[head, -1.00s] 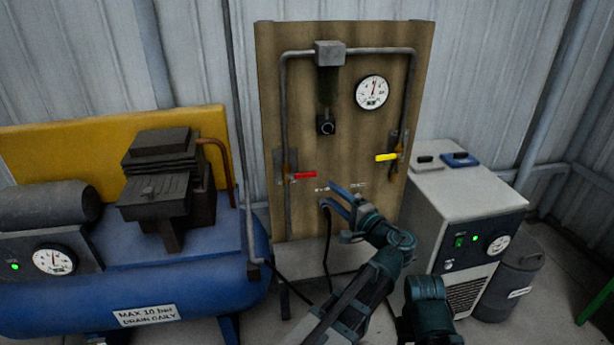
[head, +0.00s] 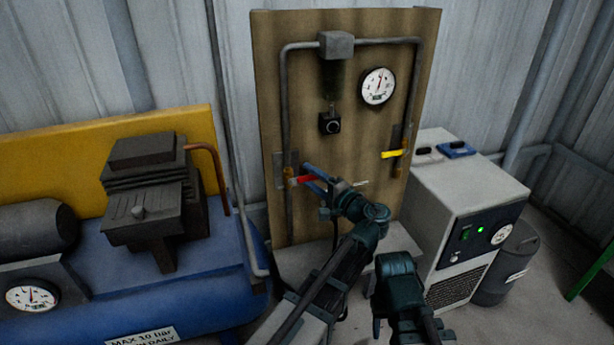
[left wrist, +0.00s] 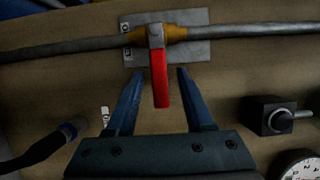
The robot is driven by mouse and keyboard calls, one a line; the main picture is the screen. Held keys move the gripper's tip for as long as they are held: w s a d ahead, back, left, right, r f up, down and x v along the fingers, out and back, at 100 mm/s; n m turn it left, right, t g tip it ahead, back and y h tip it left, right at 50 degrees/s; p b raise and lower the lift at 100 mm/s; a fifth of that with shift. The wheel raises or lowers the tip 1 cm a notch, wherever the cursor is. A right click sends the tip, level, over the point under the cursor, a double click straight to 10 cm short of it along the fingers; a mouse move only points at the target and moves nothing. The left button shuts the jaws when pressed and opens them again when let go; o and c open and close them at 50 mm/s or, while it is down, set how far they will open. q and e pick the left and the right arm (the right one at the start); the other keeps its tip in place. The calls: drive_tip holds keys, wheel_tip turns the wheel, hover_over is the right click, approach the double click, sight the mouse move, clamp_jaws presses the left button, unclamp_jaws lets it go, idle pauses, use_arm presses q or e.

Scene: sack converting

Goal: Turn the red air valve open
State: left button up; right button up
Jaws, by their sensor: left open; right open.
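The red air valve handle (head: 302,180) is on the left pipe of the wooden board. In the left wrist view the red handle (left wrist: 160,78) runs from the brass valve body (left wrist: 172,33) down between the two blue fingers. My left gripper (head: 311,178) is open at the handle in the head view. In the left wrist view my left gripper (left wrist: 155,85) has a finger on each side of the handle, with gaps visible on both sides. A plate (left wrist: 195,50) with small markings lies behind the valve. My right gripper (head: 376,328) is partly visible at the bottom, low and away from the board.
A yellow-handled valve (head: 391,154) is on the right pipe. A gauge (head: 378,86) and a black regulator knob (head: 330,123) are on the board. A blue compressor tank (head: 150,280) stands left, and a white dryer cabinet (head: 465,200) stands right.

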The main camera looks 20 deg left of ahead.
use_arm(q)
clamp_jaws()
idle(1.3)
